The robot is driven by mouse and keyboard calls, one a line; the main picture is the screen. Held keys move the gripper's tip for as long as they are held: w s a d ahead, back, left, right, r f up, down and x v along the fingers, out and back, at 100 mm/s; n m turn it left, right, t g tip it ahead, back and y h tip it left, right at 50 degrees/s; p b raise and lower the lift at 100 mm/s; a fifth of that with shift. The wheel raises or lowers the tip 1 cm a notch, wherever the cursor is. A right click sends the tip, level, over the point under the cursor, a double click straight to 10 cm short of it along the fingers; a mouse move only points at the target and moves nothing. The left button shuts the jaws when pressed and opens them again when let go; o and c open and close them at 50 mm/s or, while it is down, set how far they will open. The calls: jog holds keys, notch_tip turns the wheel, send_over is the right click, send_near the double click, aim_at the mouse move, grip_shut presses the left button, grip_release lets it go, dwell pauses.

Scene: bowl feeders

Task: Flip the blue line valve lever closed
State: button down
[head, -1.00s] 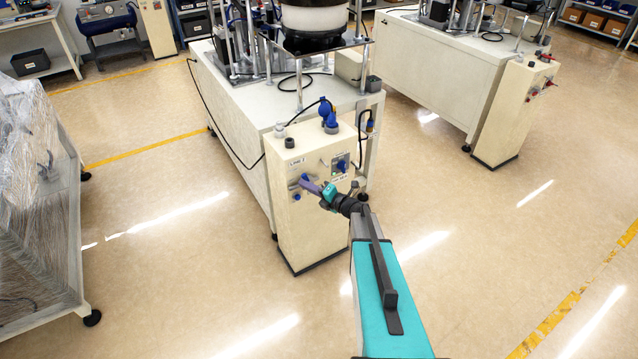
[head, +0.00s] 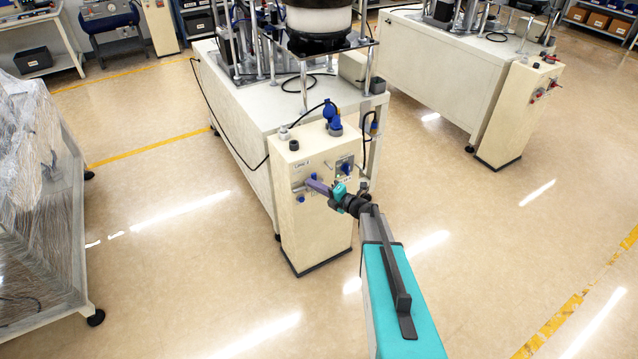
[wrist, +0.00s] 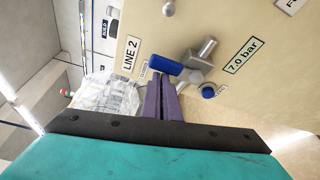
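The blue valve lever (wrist: 164,64) sits on a silver valve body (wrist: 199,62) beside the "LINE 2" label in the wrist view. In the head view the lever (head: 314,177) is a small blue spot on the front of the cream cabinet, partly hidden by my gripper (head: 311,186). My gripper's purple fingers (wrist: 161,82) lie together with only a thin line between them. Their tips are close beside the lever's blue handle; I cannot tell whether they touch it. Nothing shows between the fingers.
A round blue knob (wrist: 208,91) is right of the fingers, near the "7.0 bar" label (wrist: 240,56). The cream cabinet (head: 320,235) stands before a bowl-feeder bench (head: 240,125). A wrapped rack (head: 40,190) is at left. The floor to the right is clear.

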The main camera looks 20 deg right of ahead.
jog(key=shift+w+d+r, duration=0.2)
jog(key=shift+w+d, duration=0.05)
jog(key=shift+d, duration=0.05)
jog(key=s+a, duration=0.1)
jog(key=a, duration=0.3)
jog(key=b+v, duration=0.3)
jog(key=v, duration=0.6)
jog(key=shift+s+f, duration=0.5)
